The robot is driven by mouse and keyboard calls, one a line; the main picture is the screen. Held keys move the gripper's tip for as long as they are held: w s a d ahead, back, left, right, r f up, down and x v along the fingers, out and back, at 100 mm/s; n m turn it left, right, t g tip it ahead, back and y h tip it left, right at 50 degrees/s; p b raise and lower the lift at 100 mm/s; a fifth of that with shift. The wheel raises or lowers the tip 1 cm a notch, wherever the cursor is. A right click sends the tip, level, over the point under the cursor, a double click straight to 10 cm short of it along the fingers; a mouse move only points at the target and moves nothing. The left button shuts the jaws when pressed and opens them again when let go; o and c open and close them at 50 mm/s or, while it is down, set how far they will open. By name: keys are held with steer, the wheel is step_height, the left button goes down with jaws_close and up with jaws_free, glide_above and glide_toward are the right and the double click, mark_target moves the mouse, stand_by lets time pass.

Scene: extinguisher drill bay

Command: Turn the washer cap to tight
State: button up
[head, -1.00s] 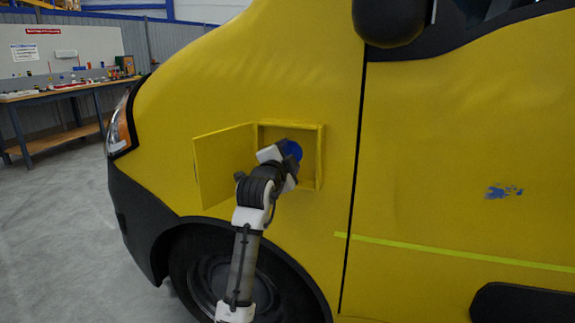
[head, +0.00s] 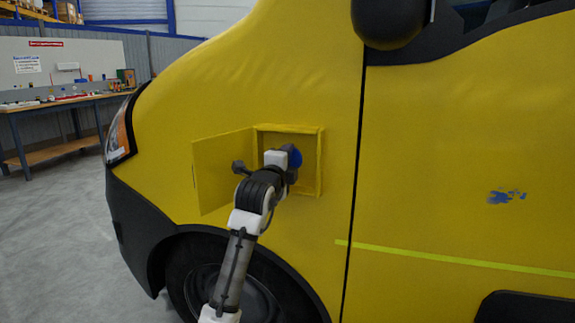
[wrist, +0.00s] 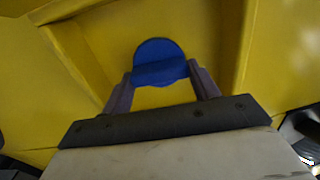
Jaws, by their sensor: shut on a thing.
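The blue washer cap (head: 294,157) sits inside an open recess in the yellow van's side. It also shows in the wrist view (wrist: 159,62), between the two fingers. My gripper (wrist: 161,80) is shut on the cap, one finger on each side of it. In the head view my gripper (head: 287,160) reaches into the recess from the lower left and hides part of the cap. No tight mark can be made out in either view.
The yellow flap (head: 222,172) stands open to the left of the recess. The recess frame (head: 319,165) is close on the right of my gripper. The front wheel (head: 190,270) is below. A workbench (head: 65,102) stands far left, with clear floor before it.

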steer(key=o, duration=1)
steer(key=b+v, duration=0.2)
steer(key=v, duration=1.2)
steer(key=shift+r, duration=0.15)
